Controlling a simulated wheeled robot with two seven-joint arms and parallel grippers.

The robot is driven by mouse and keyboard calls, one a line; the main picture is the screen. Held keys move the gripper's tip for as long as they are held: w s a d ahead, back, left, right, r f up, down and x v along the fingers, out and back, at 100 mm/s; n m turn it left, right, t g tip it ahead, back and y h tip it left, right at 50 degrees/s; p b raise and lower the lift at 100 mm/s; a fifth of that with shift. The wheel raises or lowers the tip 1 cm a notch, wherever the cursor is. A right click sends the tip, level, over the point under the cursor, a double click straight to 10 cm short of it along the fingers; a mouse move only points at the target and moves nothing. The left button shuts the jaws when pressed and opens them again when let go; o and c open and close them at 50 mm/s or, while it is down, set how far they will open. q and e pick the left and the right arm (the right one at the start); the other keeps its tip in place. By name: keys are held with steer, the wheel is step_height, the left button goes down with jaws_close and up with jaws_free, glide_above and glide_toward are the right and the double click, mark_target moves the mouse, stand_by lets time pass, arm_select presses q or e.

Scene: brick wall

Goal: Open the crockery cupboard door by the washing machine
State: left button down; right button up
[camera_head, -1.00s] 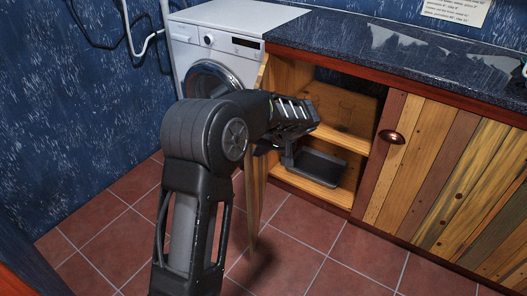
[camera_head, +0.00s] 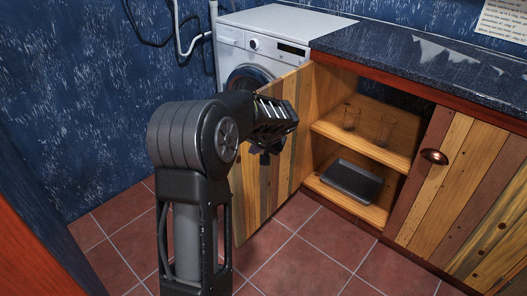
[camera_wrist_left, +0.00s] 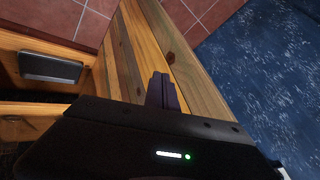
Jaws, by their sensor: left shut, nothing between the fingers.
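The crockery cupboard door (camera_head: 285,172), made of mixed wooden planks, stands wide open beside the washing machine (camera_head: 262,45). Its inner face shows in the head view. The open cupboard (camera_head: 322,97) is to the right of it. My left gripper (camera_head: 265,157) is at the inner side of the door, shut and empty, and partly hides the door's upper part. In the left wrist view, the fingers (camera_wrist_left: 162,90) are shut in front of the door planks (camera_wrist_left: 185,60); I cannot tell whether they touch them. My right gripper is not in view.
Two clear glasses (camera_head: 351,117) stand on the upper shelf. A dark tray (camera_head: 352,181) lies on the cupboard's lower shelf. A neighbouring door with a cup handle (camera_head: 434,157) is shut. The tiled floor (camera_head: 300,255) in front is clear.

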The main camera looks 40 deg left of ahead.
arm_select(q)
steer(key=p+v, duration=0.1)
steer(key=v, duration=0.6)
steer(key=shift+d+r, duration=0.25)
steer(key=shift+r, duration=0.05)
steer(key=s+d+f+m+h, duration=0.2)
steer(key=d+f+h, duration=0.2)
steer(key=d+f, duration=1)
steer(key=s+d+f+m+h, duration=0.2)
steer(key=d+f+m+h, duration=0.15)
steer(key=d+f, duration=0.95)
steer(key=s+d+f+n+h, duration=0.1)
steer(key=s+d+f+h, duration=0.1)
steer(key=s+d+f, duration=0.3)
steer(key=s+d+f+n+g+h, duration=0.1)
steer(key=s+d+f, duration=0.4)
steer(key=s+d, duration=0.6)
steer(key=shift+s+d+g+h, duration=0.25)
steer(key=shift+s+g+h, duration=0.1)
steer(key=shift+s, duration=0.8)
